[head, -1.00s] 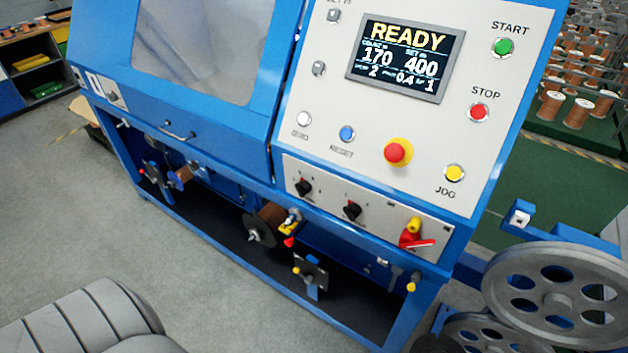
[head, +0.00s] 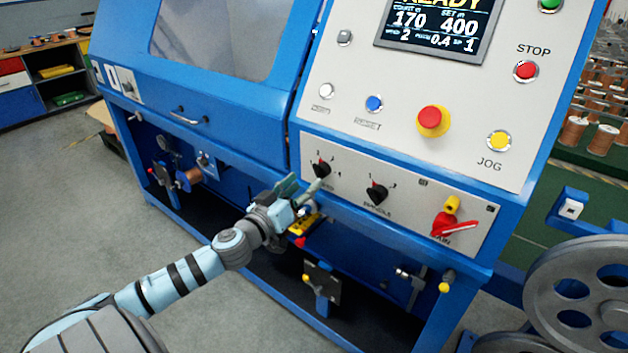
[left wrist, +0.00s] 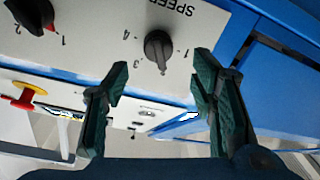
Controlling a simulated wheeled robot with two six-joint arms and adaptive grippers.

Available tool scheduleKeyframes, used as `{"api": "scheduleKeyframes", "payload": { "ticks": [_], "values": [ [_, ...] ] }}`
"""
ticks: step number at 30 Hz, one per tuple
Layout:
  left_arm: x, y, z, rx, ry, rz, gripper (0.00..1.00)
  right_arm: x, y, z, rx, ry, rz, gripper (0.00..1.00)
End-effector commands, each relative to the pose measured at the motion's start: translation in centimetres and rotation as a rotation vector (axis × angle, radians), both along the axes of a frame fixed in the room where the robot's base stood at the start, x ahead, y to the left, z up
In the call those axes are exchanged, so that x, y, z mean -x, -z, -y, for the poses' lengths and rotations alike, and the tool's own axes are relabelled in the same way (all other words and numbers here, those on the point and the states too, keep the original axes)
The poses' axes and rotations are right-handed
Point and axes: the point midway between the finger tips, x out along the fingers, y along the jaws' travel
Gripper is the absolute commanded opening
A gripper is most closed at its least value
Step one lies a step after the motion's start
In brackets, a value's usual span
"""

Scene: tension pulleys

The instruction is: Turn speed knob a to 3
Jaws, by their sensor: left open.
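The speed knob (head: 321,168) is a small black knob at the left of the lower control strip. It also shows in the left wrist view (left wrist: 158,48), under the word SPEED, with 1, 3 and 4 legible around it and a pale mark at its edge. The display (head: 438,27) shows a 2 in its small lower-left field. My left gripper (head: 304,186) is open and empty, just in front of and below the knob. In the left wrist view its two green fingers (left wrist: 160,72) stand apart, pointing toward the knob, not closed on it. My right gripper is not in view.
A second black knob (head: 377,192) sits right of the speed knob, and a red-handled switch (head: 455,225) farther right. Above are a red emergency button (head: 432,121) and the yellow jog button (head: 499,141). The blue machine frame runs below the strip.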

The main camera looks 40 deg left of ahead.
Motion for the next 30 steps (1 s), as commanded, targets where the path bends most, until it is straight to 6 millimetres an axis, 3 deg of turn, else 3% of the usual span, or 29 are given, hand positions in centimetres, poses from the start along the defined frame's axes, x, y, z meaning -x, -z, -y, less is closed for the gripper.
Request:
{"api": "scheduleKeyframes", "payload": {
  "ticks": [1, 7, 18, 27, 30],
  "values": [
    [-1.2, -0.7, -0.4, 0.009, -0.010, -0.001, 0.51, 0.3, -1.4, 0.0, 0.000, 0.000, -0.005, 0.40],
    [-4.6, -0.7, -0.6, 0.004, -0.003, -0.005, 0.51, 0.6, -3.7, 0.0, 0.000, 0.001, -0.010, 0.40],
    [-5.5, -0.1, -0.6, -0.002, -0.002, -0.004, 0.51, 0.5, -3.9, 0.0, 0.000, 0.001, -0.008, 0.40],
    [-5.4, -0.1, -0.6, -0.003, -0.002, -0.004, 0.05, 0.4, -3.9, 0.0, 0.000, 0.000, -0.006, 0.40],
    [-5.4, -0.1, -0.6, -0.005, -0.002, -0.004, 0.03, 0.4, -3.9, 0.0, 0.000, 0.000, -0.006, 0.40]
  ]
}}
